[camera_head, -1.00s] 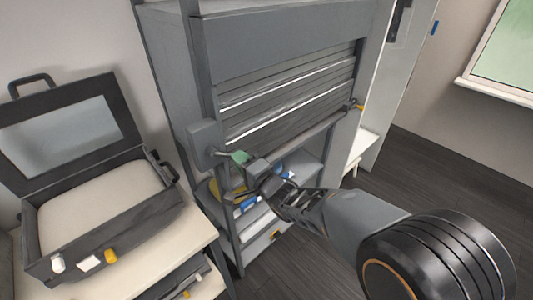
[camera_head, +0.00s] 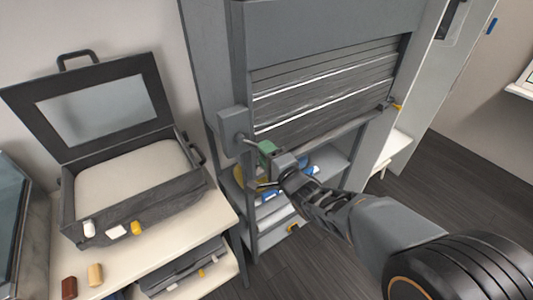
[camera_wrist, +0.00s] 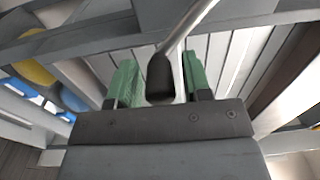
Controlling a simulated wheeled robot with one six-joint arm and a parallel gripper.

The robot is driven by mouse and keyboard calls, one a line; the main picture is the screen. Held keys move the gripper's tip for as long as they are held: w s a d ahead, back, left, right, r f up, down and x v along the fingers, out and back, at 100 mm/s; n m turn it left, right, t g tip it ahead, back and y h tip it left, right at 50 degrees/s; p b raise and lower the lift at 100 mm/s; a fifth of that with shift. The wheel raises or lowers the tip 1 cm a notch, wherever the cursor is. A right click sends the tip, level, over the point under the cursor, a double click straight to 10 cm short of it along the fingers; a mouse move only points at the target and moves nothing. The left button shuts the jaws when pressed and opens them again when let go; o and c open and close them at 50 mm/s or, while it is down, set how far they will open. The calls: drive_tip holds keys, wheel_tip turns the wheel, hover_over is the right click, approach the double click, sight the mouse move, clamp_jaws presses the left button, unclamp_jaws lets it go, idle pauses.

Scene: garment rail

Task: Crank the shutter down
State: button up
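The grey slatted shutter (camera_head: 325,95) is partly lowered in the cabinet front, its bottom bar (camera_head: 350,128) above the lower shelves. A grey crank box (camera_head: 233,126) sits on the cabinet's left post, and a thin crank arm (camera_head: 250,141) reaches out from it. My gripper (camera_head: 267,148), with green fingers, is at the crank's outer end. In the wrist view, the dark crank knob (camera_wrist: 160,77) lies between the two green fingers of my gripper (camera_wrist: 160,82). A narrow gap shows beside the knob, so the fingers look open around it.
An open dark case (camera_head: 130,180) with a pale lining stands on a table (camera_head: 225,222) at the left. Blue and yellow items lie on the shelves under the shutter. Dark floor (camera_head: 440,190) is clear at the right.

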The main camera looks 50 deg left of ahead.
drive_tip(key=shift+o, duration=0.5)
drive_tip(key=shift+d, duration=0.1)
drive_tip(key=shift+d, duration=0.25)
drive_tip(key=s+d+b, duration=0.2)
drive_tip(key=d, duration=1.1)
drive_tip(key=shift+f, duration=0.15)
drive_tip(key=shift+w, duration=0.1)
